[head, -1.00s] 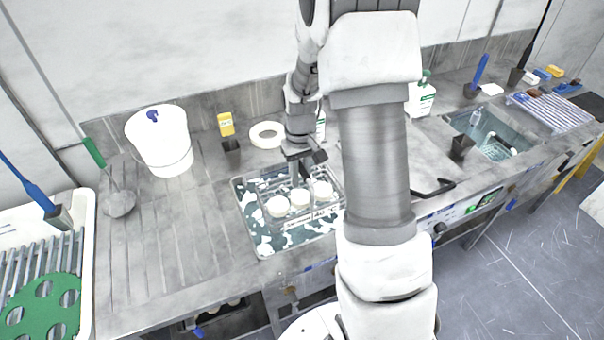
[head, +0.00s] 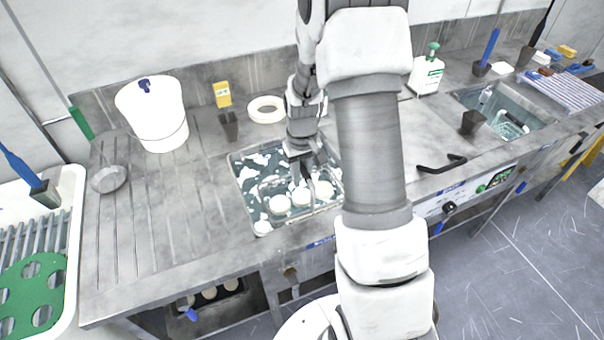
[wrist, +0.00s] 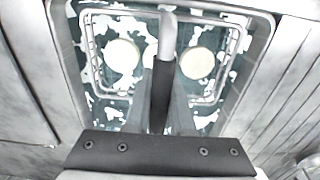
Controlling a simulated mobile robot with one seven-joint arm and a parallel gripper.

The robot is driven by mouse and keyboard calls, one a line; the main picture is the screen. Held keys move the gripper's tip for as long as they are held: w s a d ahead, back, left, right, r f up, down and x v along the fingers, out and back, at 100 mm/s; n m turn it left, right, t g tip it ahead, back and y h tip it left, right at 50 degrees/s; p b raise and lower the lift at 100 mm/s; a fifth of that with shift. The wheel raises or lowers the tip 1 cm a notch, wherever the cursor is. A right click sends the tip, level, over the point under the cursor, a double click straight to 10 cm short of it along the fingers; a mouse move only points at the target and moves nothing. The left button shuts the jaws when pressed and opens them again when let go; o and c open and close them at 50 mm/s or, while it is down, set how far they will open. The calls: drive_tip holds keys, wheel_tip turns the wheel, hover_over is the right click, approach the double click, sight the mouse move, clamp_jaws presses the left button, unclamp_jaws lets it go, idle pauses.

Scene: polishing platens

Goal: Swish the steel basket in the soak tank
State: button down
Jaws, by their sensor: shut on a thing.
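The soak tank (head: 243,165) is set into the steel counter, with foam patches on its dark teal liquid. The steel basket (wrist: 224,97) is a wire frame low in the tank, with round white pieces (head: 280,203) in it; it looks at least partly in the liquid. My gripper (head: 303,175) is over the tank, pointing down, and is shut on the basket's upright handle (wrist: 167,35). In the wrist view the handle runs between the fingers, with one white piece on each side.
A strainer (head: 108,178) lies left on the ribbed drainboard. A second basin (head: 505,112) and a black handle (head: 442,164) are to the right.

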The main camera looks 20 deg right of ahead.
sight(302, 195)
drive_tip(key=shift+f+b, duration=3.35)
drive_tip(key=shift+f, duration=1.35)
drive_tip(key=shift+r, duration=0.15)
drive_tip(key=shift+f, duration=0.2)
drive_tip(key=shift+r, duration=0.2)
drive_tip(key=shift+f, duration=0.2)
drive_tip(key=shift+r, duration=0.15)
